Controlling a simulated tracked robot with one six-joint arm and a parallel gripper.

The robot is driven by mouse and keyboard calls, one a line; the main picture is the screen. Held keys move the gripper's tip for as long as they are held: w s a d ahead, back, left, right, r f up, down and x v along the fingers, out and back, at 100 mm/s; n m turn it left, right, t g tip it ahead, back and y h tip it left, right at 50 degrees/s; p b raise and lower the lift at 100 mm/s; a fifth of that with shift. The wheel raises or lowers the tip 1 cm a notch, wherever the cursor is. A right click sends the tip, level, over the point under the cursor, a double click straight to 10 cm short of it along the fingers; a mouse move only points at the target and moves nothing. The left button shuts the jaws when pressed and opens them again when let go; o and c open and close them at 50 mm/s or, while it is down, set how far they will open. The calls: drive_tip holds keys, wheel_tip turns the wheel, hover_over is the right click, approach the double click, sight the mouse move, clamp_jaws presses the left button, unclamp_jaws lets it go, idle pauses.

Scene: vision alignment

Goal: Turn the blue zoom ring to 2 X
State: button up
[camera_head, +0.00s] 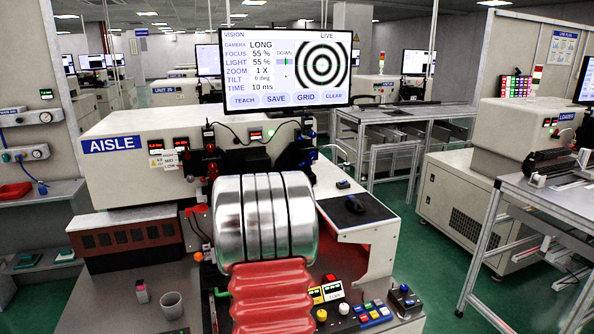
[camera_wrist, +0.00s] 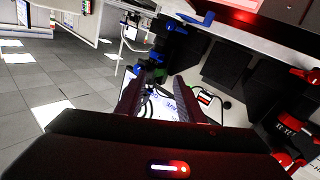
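The monitor (camera_head: 284,68) in the head view reads ZOOM 1 X, with CAMERA LONG, FOCUS 55 % and LIGHT 55 %. A target of black and white rings shows on its right side. In the wrist view my gripper (camera_wrist: 158,103) is open, its two dark fingers apart with nothing clearly held between them. A blue lever-like part (camera_wrist: 197,18) lies above the fingers, and small blue parts (camera_wrist: 155,57) lie just beyond them. I cannot tell which blue part is the zoom ring. In the head view I cannot make out the ring or the gripper tips.
The white AISLE machine (camera_head: 130,160) stands behind the bench. Red and black fittings (camera_head: 209,150) are on its front. Red parts (camera_wrist: 290,125) are at right in the wrist view.

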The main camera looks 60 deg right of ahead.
sight(300, 166)
drive_tip(key=shift+d, duration=0.1)
drive_tip(key=shift+w+d, duration=0.45)
drive_tip(key=shift+d, duration=1.75)
drive_tip(key=shift+w+d, duration=0.5)
drive_tip(key=shift+d, duration=1.75)
drive_tip(key=shift+w+d, duration=0.45)
drive_tip(key=shift+d, duration=1.75)
clamp_jaws()
drive_tip(key=shift+a, duration=0.25)
drive_tip(key=shift+d, duration=0.2)
